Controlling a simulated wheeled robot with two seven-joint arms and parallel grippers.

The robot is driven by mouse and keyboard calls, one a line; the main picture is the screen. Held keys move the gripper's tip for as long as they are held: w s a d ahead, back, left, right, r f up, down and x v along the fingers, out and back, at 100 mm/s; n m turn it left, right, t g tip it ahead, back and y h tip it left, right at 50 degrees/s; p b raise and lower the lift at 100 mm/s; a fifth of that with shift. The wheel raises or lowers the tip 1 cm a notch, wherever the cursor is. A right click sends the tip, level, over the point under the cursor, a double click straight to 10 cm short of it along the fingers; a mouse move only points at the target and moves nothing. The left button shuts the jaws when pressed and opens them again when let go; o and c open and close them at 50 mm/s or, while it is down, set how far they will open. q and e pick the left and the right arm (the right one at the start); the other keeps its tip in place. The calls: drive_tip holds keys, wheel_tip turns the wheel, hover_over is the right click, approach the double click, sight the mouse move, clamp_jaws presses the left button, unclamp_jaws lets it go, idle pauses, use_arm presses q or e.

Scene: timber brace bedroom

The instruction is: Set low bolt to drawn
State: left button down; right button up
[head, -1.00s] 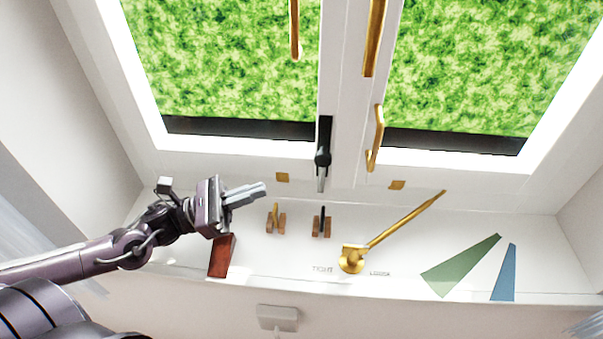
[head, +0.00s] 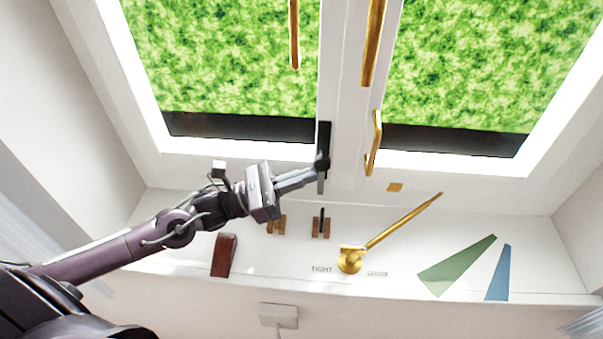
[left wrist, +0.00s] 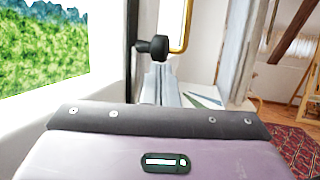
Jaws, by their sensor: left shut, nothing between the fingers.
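The low bolt (head: 324,138), black with a round knob, is on the lower part of the white frame between the two panes. Its knob (left wrist: 157,46) also shows in the left wrist view, just above and beyond my fingertips. My left gripper (head: 312,174) is shut and empty. Its fingertips are at the left side of the bolt knob in the head view; I cannot tell whether they touch it. The bolt's lower end is partly behind the fingertips. My right gripper is not in view.
A gold handle (head: 375,145) hangs right of the bolt. On the sill are a gold lever (head: 400,221), small brown brackets (head: 321,228), a dark red wedge (head: 224,255), and green (head: 458,266) and blue (head: 499,274) flat pieces. A white box (head: 278,315) is below.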

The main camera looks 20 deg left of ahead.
use_arm(q)
drive_tip(key=shift+r, duration=0.1)
wheel_tip(320, 180, up, 3)
drive_tip(key=shift+a+r+p, duration=0.1)
drive_tip(key=shift+r+p, duration=0.1)
drive_tip(key=shift+p, duration=0.15)
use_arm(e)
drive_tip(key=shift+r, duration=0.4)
